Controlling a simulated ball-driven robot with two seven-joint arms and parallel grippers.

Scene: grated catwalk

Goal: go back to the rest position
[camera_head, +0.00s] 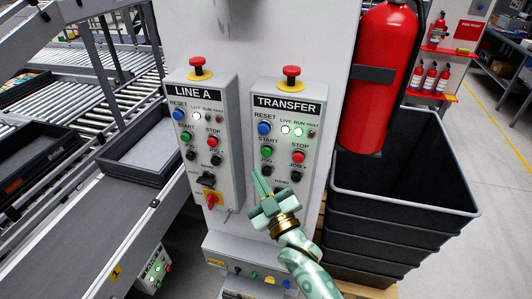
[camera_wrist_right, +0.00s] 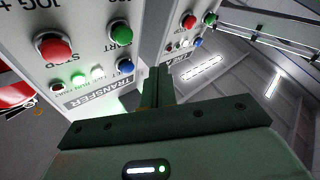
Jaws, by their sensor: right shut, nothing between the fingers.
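My right gripper (camera_head: 262,184) is green, with its fingers together and nothing between them. It is in front of the lower part of the TRANSFER panel (camera_head: 316,108) in the head view, and its fingers hide part of that panel's lower left controls. In the right wrist view the closed fingers (camera_wrist_right: 159,84) point toward the gap between the two panels. Whether they touch a panel, I cannot tell. My left gripper is not in view.
The LINE A panel (camera_head: 173,112) stands left of the TRANSFER panel. A red fire extinguisher (camera_head: 378,75) hangs to the right above stacked black crates (camera_head: 455,212). A conveyor belt (camera_head: 84,225) with trays (camera_head: 118,172) runs at the left. Grey floor (camera_head: 487,260) is clear at the right.

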